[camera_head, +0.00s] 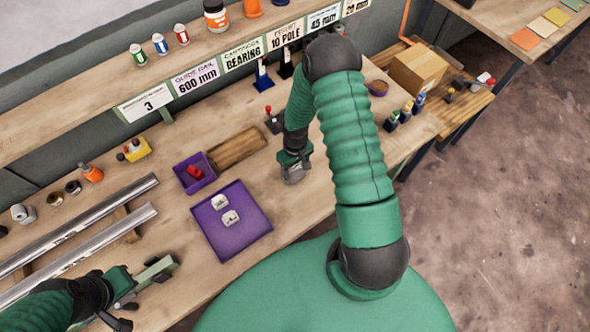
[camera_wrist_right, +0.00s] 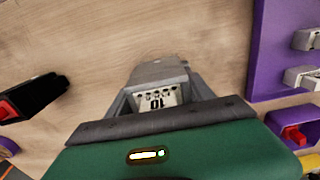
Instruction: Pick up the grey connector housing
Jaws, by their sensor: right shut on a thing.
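The grey connector housing (camera_wrist_right: 160,75) is between the jaws of my right gripper in the right wrist view. A white label reading 10 shows inside it, upside down. In the head view the housing (camera_head: 294,177) is a small grey piece at the tip of my right gripper (camera_head: 291,164), over the wooden bench. My right gripper is shut on it. I cannot tell whether it touches the bench. My left gripper (camera_head: 150,275) is at the lower left of the head view, near the metal rails; its jaw opening is unclear.
A purple tray (camera_head: 256,192) holding two white pieces lies left of the right gripper. A small purple bin (camera_head: 180,178) with a red piece and a brown wooden block (camera_head: 238,150) are behind it. A black piece with a red knob (camera_head: 272,120) stands behind the gripper.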

